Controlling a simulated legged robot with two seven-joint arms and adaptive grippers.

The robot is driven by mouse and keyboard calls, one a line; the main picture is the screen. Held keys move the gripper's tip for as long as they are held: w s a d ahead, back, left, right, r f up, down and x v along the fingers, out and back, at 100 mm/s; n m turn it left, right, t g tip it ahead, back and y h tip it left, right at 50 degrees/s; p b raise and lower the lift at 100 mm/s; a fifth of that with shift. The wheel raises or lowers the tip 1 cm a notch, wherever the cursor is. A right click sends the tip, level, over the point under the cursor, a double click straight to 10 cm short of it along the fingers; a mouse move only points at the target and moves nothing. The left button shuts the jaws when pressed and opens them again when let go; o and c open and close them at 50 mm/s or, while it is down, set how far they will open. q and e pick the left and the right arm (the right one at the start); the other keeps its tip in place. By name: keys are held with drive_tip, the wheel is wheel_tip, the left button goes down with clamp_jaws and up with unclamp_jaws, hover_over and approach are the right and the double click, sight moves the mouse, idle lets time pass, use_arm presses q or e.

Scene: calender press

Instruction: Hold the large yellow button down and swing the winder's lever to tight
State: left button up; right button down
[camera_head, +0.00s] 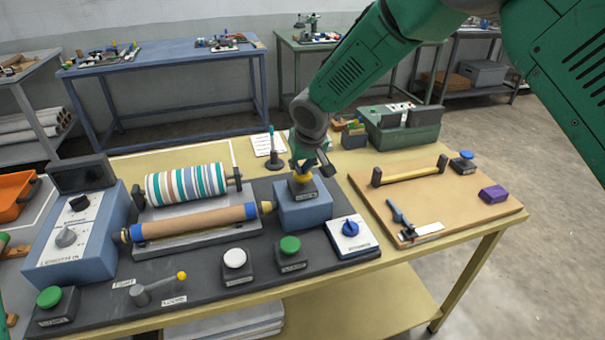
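The large yellow button (302,179) sits on top of a blue box (305,211) on the dark base plate. My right gripper (309,168) reaches down from above, with its fingertips at the button and partly hiding it. I cannot tell whether it presses the button or how far its fingers are apart. A grey lever with a yellow knob (160,288) lies at the front of the base plate, its knob pointing right. Small labels lie by it, one to its left (124,283) and one below its knob (173,300); their words are hard to read. My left gripper is out of view.
A striped roll (187,184) and a brown roller (195,221) stand behind the lever. White (235,258) and green (290,244) buttons and a blue knob (350,228) stand to its right. A brown board (460,205) with another small lever (401,216) lies farther right.

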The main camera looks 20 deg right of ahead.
drive_tip(key=shift+d+f, duration=0.15)
drive_tip(key=shift+f, duration=0.35)
drive_tip(key=shift+f+b, duration=0.4)
drive_tip(key=shift+f, duration=0.05)
drive_tip(key=shift+s+f, duration=0.15)
drive_tip(key=shift+f, duration=0.05)
